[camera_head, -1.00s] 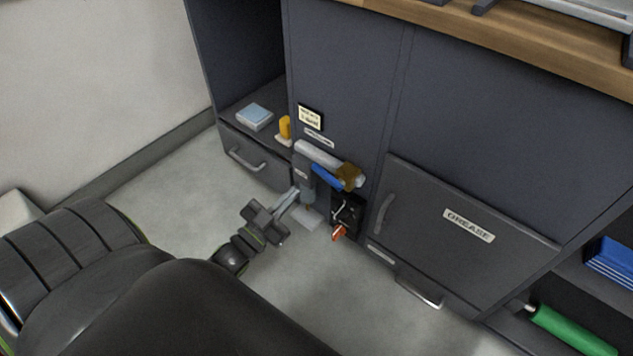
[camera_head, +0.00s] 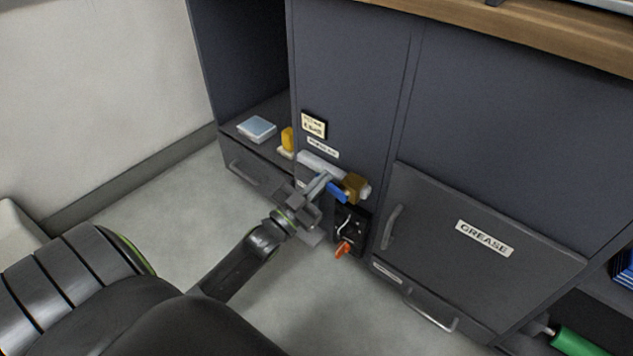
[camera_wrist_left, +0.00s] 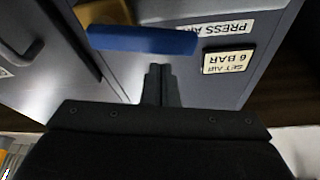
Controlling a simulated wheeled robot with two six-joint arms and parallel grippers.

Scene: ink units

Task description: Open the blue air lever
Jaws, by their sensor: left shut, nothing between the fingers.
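The blue air lever (camera_head: 338,193) is on the pipe fitting at the dark cabinet front, beside a brass valve body (camera_head: 355,186). In the left wrist view the blue lever (camera_wrist_left: 142,40) lies crosswise just beyond the fingertips, with part of the brass body (camera_wrist_left: 104,12) behind its left end. My left gripper (camera_head: 326,177) reaches in from the lower left, shut and empty. Its fingers (camera_wrist_left: 160,72) overlap the lever region in the head view and hide part of it. I cannot tell whether they touch the lever. My right gripper is not in view.
A black panel with an orange-red lever (camera_head: 343,249) sits just below the valve. The GREASE door (camera_head: 480,262) with its handle is to the right. A small light-blue box (camera_head: 257,129) and a yellow item (camera_head: 288,138) stand on the left shelf. Open floor lies below.

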